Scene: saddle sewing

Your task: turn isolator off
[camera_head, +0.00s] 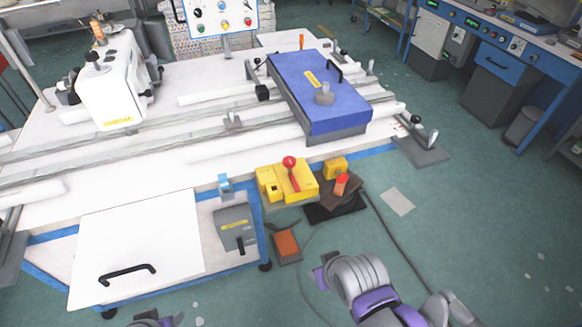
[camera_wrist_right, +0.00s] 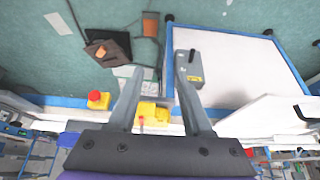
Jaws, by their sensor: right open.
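The isolator is a grey box (camera_head: 236,229) with a yellow label and a black handle (camera_head: 240,245), on the front of the white machine table, right of the white door. In the right wrist view the isolator box (camera_wrist_right: 188,72) appears upside down, its handle (camera_wrist_right: 192,54) pointing up. My right gripper (camera_wrist_right: 158,66) is open and empty; one finger overlaps the box's edge in that view, and contact cannot be told. In the head view my right gripper (camera_head: 319,276) is low and right of the isolator.
Yellow control boxes (camera_head: 290,180) with a red lever stand right of and above the isolator. An orange pedal (camera_head: 286,243) and a dark mat (camera_head: 333,205) lie on the floor. The white door (camera_head: 140,240) has a protruding black handle. Green floor at the right is mostly clear.

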